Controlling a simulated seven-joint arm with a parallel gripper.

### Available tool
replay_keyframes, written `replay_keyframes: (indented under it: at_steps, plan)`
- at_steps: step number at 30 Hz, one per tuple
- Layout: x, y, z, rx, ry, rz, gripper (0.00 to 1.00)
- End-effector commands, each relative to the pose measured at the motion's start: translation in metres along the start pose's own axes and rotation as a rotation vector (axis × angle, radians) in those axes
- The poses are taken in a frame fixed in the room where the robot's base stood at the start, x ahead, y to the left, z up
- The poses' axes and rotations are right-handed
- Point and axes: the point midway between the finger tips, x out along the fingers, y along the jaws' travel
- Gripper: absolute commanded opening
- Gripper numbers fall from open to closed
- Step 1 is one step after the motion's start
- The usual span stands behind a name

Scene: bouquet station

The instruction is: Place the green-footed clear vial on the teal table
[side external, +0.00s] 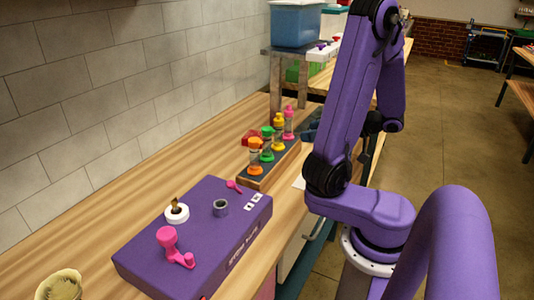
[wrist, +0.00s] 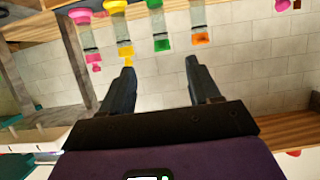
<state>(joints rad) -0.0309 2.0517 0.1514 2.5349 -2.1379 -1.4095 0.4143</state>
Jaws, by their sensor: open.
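The green-footed clear vial (side external: 267,145) stands upright in a dark wooden rack (side external: 284,164), between the orange and yellow vials.
Orange (side external: 255,158), yellow (side external: 279,123) and pink (side external: 289,118) vials share the rack, with a red object (side external: 250,137) behind. A purple box (side external: 150,250) with small pink tools stands in front. A blue bin (side external: 298,24) stands at the back. Bare wood lies left of the rack.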

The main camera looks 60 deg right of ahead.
Motion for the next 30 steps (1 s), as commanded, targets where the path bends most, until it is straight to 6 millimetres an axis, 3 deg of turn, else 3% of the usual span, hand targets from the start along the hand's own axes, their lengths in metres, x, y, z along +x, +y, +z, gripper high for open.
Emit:
replay_keyframes:
  at_steps: [5, 21, 30]
  plan:
    - [0.013, -0.001, -0.002, -0.001, -0.005, -0.003, 0.62]
    - [0.100, -0.002, -0.001, 0.000, -0.006, -0.005, 0.62]
    - [0.123, -0.001, -0.001, -0.001, -0.006, 0.001, 0.62]
